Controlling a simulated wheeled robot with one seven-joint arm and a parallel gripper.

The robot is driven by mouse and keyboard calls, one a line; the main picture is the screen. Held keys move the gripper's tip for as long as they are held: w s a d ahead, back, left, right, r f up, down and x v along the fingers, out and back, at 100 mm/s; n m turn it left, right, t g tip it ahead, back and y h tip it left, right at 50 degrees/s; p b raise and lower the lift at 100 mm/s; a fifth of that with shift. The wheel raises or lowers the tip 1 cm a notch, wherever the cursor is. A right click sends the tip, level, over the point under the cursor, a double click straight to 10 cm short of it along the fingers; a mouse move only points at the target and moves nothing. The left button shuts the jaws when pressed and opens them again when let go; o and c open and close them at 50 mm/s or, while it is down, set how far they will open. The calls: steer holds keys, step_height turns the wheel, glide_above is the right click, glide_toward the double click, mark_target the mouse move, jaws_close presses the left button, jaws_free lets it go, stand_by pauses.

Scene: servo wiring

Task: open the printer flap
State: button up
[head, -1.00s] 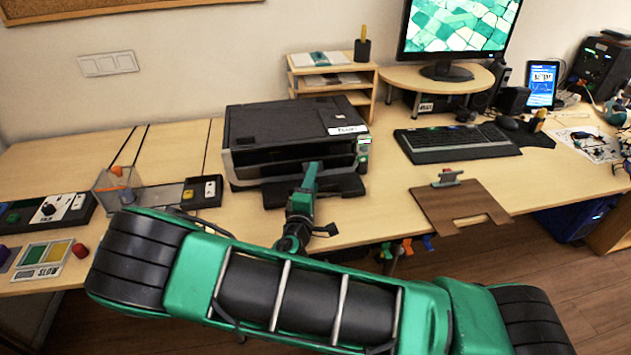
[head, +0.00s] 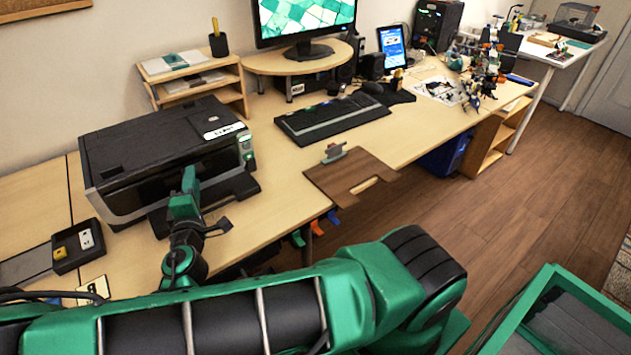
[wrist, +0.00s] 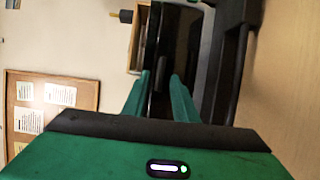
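The black printer (head: 150,150) stands on the desk at the left of the head view, with a white label on its top right and a small control panel at its right front corner. A dark tray juts from its lower front. I cannot clearly tell the flap from the rest of the dark front. My gripper (head: 188,182) is at the middle of the printer's front and hides part of it. In the wrist view my gripper's two green fingers (wrist: 160,95) are apart, with a dark printer surface seen between them. I cannot tell whether they touch it.
A wooden paper shelf (head: 195,80) stands behind the printer. To the right are a keyboard (head: 330,117), a monitor stand (head: 262,62) and a brown board (head: 350,176) at the desk's front edge. A small black box (head: 77,247) lies left of the printer.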

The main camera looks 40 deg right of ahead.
steer(key=v, duration=0.8)
steer(key=s+d+m+g+h, duration=0.1)
steer(key=d+m+g+h, duration=0.55)
steer(key=d, duration=1.05)
steer(key=s+d+m+g+y, duration=0.5)
steer(key=s+d+m+g, duration=0.3)
steer(key=s+d+g, duration=0.2)
steer(key=shift+d+f, duration=0.25)
steer(key=shift+d, duration=0.85)
steer(key=shift+s, duration=0.1)
